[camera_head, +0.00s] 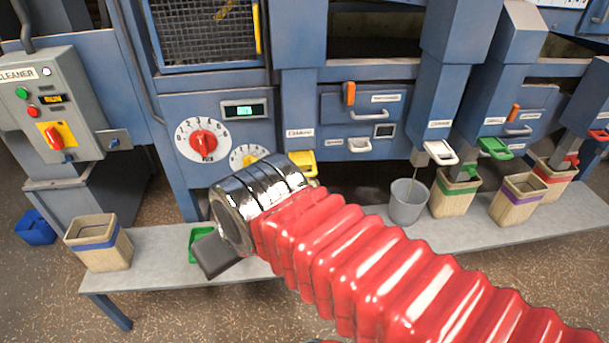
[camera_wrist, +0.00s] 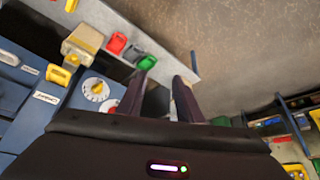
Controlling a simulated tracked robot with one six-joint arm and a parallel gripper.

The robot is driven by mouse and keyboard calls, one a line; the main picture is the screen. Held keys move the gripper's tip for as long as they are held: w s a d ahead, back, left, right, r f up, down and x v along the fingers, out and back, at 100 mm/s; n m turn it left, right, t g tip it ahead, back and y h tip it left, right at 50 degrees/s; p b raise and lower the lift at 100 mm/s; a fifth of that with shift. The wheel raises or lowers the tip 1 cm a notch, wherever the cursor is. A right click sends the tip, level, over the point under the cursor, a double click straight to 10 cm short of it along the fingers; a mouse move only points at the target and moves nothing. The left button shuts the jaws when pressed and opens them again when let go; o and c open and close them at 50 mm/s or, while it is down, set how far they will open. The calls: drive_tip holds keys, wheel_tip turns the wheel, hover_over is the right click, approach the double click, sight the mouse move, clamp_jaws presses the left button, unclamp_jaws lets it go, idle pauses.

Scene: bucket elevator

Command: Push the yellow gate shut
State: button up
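The yellow gate (camera_head: 303,160) juts out at the foot of a blue chute, just beyond my chrome wrist, which overlaps its lower edge in the head view. A yellow piece (camera_wrist: 58,75) at the left of the wrist view looks like the same gate, but I cannot be sure. My gripper (camera_wrist: 163,85) has its two dark fingers apart with nothing visible between them. In the head view, part of my gripper (camera_head: 216,254) shows low over the bench, left of and below the gate, and apart from it. The rest is hidden behind the wrist.
A grey bench (camera_head: 160,272) runs below the chutes. It bears a beige bin with a blue band (camera_head: 98,243), a green scoop (camera_head: 200,243), a grey bucket (camera_head: 407,202) and several more bins. A dial with a red knob (camera_head: 203,140) is left of the gate.

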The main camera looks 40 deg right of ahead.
drive_tip(key=w+d+f+n+t+h, duration=0.25)
drive_tip(key=w+d, duration=0.55)
drive_tip(key=d, duration=0.4)
drive_tip(key=w+d+f+n+t+h, duration=0.15)
drive_tip(key=w+d+f+n, duration=0.25)
drive_tip(key=w+d, duration=0.6)
drive_tip(key=n+t+y, duration=0.1)
drive_tip(key=n+t, duration=0.5)
drive_tip(key=n, duration=0.2)
approach(306, 176)
drive_tip(key=s, duration=0.3)
drive_tip(key=shift+w+a+r, duration=0.15)
drive_tip(key=shift+w+r, duration=0.1)
drive_tip(key=shift+r, duration=0.1)
drive_tip(key=shift+w, duration=0.2)
drive_tip(key=x, duration=1.3)
drive_tip(key=shift+w+f, duration=0.2)
drive_tip(key=shift+c, duration=0.2)
